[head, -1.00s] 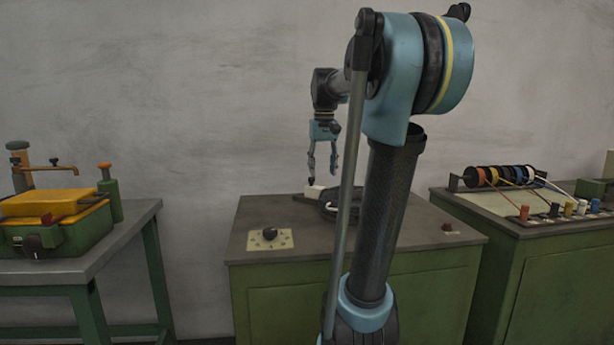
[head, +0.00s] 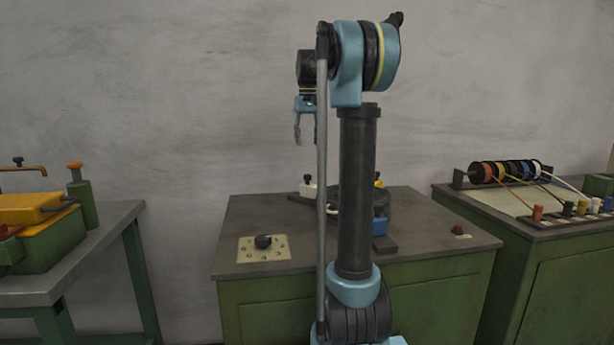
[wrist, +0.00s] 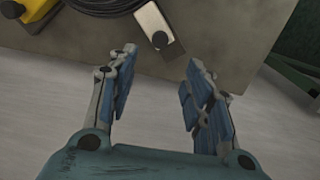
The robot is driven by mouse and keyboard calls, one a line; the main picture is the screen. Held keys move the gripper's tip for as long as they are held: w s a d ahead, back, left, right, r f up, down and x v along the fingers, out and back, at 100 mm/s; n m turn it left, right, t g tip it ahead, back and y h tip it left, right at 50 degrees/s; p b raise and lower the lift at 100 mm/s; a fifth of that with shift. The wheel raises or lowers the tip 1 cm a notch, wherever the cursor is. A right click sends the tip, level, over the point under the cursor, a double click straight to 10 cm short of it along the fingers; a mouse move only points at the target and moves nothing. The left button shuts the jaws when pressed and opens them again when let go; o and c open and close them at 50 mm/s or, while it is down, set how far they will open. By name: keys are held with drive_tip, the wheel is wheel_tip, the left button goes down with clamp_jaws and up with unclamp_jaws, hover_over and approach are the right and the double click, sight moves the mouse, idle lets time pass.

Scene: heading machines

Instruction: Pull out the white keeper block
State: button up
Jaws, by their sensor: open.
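The white keeper block (head: 309,190) sits on the left side of the dark round fixture on the middle cabinet, with a dark knob above it. In the wrist view the white block (wrist: 150,22) lies at the top, just beyond the fingertips, with its dark knob facing me. My gripper (wrist: 163,58) is open and empty, fingers spread wide. In the head view my gripper (head: 305,138) hangs above the block, clear of it, partly hidden behind my arm's rod.
The cabinet top (head: 250,215) carries a dial plate (head: 264,248), a blue block (head: 379,227) and a red button (head: 457,230). A yellow block (wrist: 38,10) shows at the wrist view's top left. Benches stand left and right. My arm hides part of the round fixture.

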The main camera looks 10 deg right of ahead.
approach(312, 187)
drive_tip(key=w+f, duration=0.1)
drive_tip(key=f, duration=0.1)
drive_tip(key=w+f, duration=0.1)
drive_tip(key=w+a+f, duration=0.1)
drive_tip(key=w+f, duration=0.1)
drive_tip(key=shift+f, duration=0.3)
clamp_jaws()
